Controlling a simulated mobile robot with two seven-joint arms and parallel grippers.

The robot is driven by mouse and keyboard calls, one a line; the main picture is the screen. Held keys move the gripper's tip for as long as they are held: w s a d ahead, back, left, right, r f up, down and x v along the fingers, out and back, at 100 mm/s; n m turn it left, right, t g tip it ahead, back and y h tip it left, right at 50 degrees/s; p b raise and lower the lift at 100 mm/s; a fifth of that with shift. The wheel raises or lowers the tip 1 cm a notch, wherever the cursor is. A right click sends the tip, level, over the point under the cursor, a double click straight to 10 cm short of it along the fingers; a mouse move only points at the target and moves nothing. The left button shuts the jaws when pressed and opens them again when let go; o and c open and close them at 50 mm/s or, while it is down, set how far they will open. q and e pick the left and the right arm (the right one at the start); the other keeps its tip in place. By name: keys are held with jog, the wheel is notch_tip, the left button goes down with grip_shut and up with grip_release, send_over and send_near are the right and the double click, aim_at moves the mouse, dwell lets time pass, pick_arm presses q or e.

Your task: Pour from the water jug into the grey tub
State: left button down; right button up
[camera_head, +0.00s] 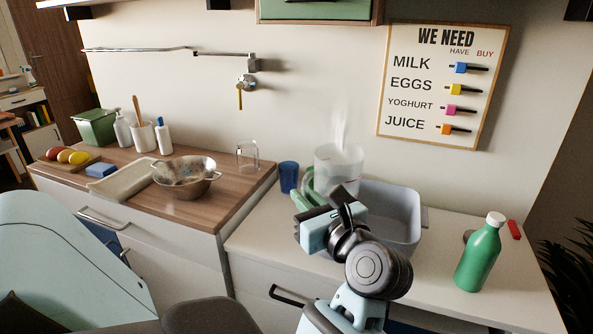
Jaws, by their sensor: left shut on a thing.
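The water jug (340,164) is clear, with a green handle (308,187) on its left side. It stands close to upright, at the back left of the grey tub (402,210); whether it rests on anything is hidden. A faint whitish plume rises above the jug. The grey tub is an open rectangular basin on the white counter, its front left hidden by my arm. My left gripper (318,212) is in front of the jug, shut on its handle; the fingertips are largely hidden. My right gripper is out of view.
A blue cup (288,177) stands left of the jug. A green bottle (480,254) with a white cap stands right of the tub, near a red object (514,229). A metal colander (186,176) and a clear glass (247,155) are on the wooden worktop.

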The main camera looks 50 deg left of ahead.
pick_arm(q)
jog(key=shift+a+r, duration=0.1)
jog(key=shift+a, duration=0.35)
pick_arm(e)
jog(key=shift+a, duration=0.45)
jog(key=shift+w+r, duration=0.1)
